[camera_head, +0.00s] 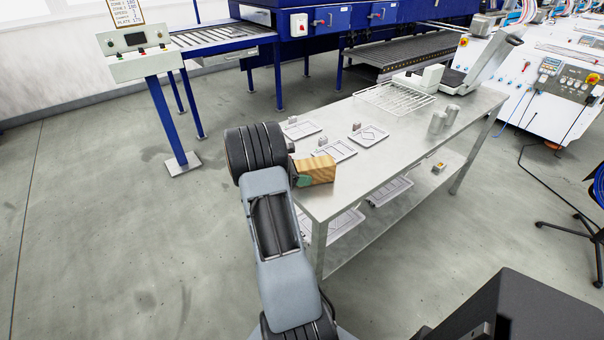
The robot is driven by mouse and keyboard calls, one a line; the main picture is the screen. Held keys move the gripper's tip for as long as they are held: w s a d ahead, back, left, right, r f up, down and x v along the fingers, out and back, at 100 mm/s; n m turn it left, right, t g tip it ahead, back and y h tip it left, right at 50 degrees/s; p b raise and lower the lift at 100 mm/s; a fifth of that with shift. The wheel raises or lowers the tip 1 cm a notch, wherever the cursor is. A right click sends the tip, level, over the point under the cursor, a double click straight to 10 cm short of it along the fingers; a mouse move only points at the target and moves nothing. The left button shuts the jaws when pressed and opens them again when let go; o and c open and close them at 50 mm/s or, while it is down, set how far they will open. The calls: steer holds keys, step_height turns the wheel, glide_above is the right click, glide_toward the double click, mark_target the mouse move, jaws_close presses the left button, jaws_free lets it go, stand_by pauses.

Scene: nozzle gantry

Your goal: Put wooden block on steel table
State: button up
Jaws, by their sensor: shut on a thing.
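The wooden block (317,170) shows light brown grain at the near left corner of the steel table (385,165). My gripper (301,178) is at the block's left end and shut on it. My arm's wrist hides most of the jaws. The block appears over the tabletop near its left edge. I cannot tell whether its underside touches the table.
Several pale trays (334,151) with small grey pieces lie on the left part of the tabletop. A wire rack (396,98) and two grey cylinders (437,122) stand farther back. The near middle of the top is clear. A lower shelf (400,205) holds more trays.

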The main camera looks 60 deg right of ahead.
steer(key=shift+f, duration=0.1)
steer(key=o, duration=0.6)
steer(key=shift+f, duration=0.1)
steer(key=o, duration=0.5)
